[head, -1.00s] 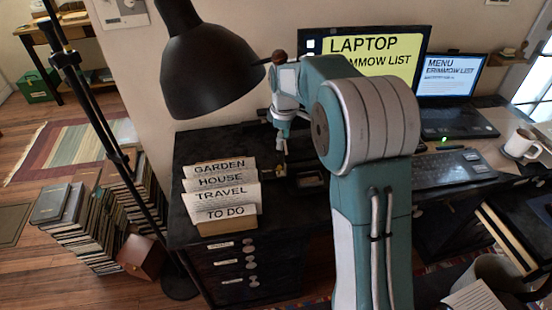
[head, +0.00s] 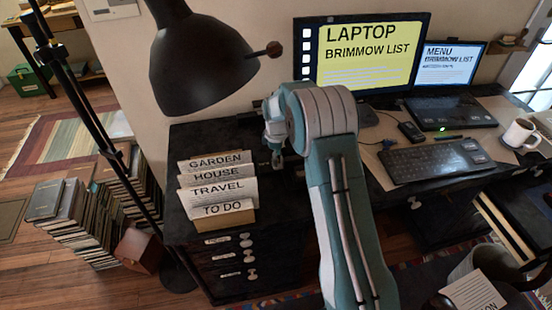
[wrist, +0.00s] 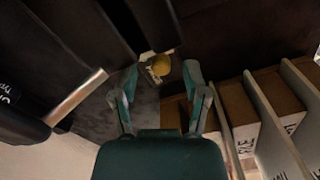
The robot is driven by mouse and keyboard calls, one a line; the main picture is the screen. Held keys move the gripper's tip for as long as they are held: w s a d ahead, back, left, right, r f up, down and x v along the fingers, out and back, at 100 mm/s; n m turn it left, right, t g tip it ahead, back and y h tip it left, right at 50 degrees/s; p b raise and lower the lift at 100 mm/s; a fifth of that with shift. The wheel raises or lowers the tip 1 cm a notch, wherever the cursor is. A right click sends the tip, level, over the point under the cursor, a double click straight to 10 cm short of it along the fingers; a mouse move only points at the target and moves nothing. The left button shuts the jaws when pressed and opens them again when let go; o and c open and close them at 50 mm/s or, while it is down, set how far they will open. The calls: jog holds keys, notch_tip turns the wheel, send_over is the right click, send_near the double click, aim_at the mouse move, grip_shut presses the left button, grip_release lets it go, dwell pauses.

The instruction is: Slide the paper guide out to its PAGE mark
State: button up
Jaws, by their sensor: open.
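My gripper (wrist: 160,92) is open and empty in the wrist view, its two fingers apart. Just beyond the fingertips, roughly between them, is a small round yellow knob (wrist: 161,65) on a pale piece beside dark bars; it may belong to the paper guide. I see no contact between fingers and knob. In the head view my gripper (head: 277,160) hangs low over the dark desk top, behind and right of the card holder. The guide cannot be made out in the head view, and no PAGE mark is readable.
The card holder (head: 228,219) with GARDEN, HOUSE, TRAVEL and TO DO cards stands close to my gripper. A black lamp (head: 200,62) hangs above at left. A monitor (head: 368,50), keyboard (head: 435,162) and mug (head: 521,134) are at right.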

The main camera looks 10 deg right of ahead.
aim_at(262, 170)
jog(key=shift+f, duration=0.55)
grip_shut()
jog(key=shift+a, duration=2.35)
grip_release()
jog(key=shift+a, duration=0.1)
jog(key=shift+r, duration=0.1)
